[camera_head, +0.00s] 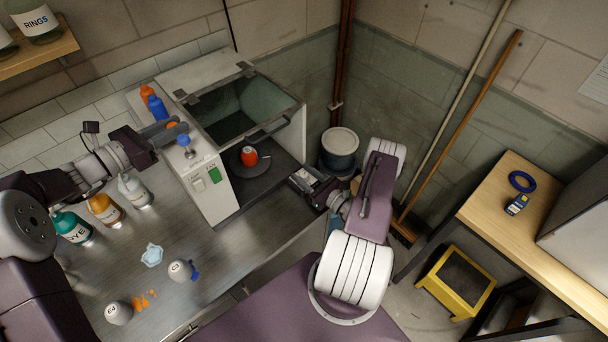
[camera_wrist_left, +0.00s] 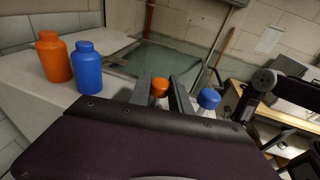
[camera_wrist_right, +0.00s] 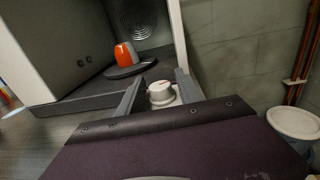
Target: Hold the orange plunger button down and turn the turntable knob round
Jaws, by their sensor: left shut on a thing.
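The orange plunger button (camera_head: 171,126) is on top of the white cabinet and sits between the fingers of my left gripper (camera_head: 168,131). It also shows between those fingers in the left wrist view (camera_wrist_left: 159,87). My left gripper is shut on it. The white turntable knob (camera_wrist_right: 161,93), with a red mark, shows between the fingers of my right gripper (camera_wrist_right: 158,88). Those fingers stand apart, with a gap on each side of the knob. In the head view my right gripper (camera_head: 308,183) is at the cabinet's front right and the knob is not clear. The turntable (camera_head: 252,166) carries an orange-red object (camera_head: 249,156).
A blue-topped plunger (camera_head: 184,140) stands just beside my left fingers. Orange and blue bottles (camera_wrist_left: 88,68) stand on the cabinet top. The glass lid (camera_head: 245,105) is behind. Several bottles and loose items lie on the metal bench (camera_head: 225,255). A lidded bin (camera_head: 340,142) stands at right.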

